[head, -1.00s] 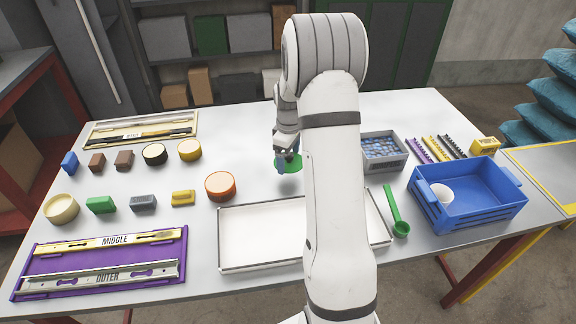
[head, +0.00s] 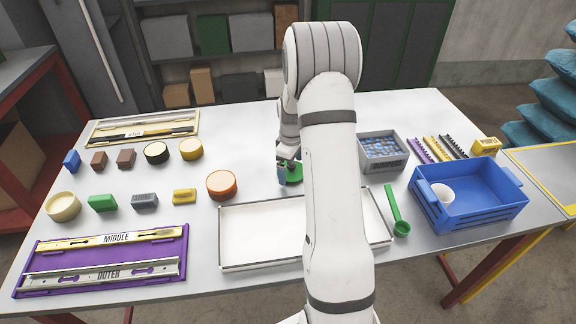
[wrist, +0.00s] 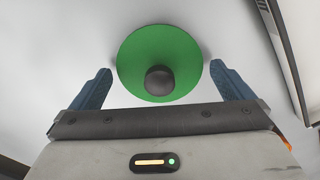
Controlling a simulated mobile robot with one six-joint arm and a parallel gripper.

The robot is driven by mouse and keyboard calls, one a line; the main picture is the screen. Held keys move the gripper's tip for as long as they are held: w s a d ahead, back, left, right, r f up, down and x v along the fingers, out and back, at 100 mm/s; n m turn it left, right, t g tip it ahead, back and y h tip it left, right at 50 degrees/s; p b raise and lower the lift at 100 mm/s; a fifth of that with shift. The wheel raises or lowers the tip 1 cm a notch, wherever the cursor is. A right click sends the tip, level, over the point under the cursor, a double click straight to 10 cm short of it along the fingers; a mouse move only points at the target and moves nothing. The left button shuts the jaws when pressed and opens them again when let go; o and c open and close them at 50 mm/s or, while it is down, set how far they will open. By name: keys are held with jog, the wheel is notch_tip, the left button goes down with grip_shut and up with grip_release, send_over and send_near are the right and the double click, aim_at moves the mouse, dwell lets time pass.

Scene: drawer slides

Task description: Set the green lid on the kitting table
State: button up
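The green lid (head: 294,174) lies on the white kitting table (head: 250,130), just behind the white tray and partly hidden by my arm. The wrist view shows it as a round green disc (wrist: 135,55) with a dark knob, knob side toward the camera. My gripper (wrist: 161,75) is open, its two blue fingers on either side of the lid with clear gaps. In the head view my gripper (head: 289,170) is low over the lid.
The white tray (head: 260,235) is directly in front. A grey bin (head: 398,160) of blue pieces stands to the right, beyond it a blue crate (head: 480,205). The table behind the lid is clear.

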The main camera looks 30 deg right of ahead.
jog(key=shift+r, duration=0.15)
notch_tip(320, 180, up, 12)
jog(key=s+a+r+m+t, duration=0.1)
jog(key=s+a+r+m, duration=0.3)
jog(key=s+a+r, duration=0.55)
jog(key=s+a+f+m, duration=0.1)
jog(key=s+a, duration=0.3)
jog(key=s, duration=0.4)
jog(key=s+a+f+m+t, duration=0.1)
jog(key=s+a+m, duration=0.1)
jog(key=s, duration=0.7)
jog(key=shift+a+m+t, duration=0.3)
jog(key=shift+a, duration=0.55)
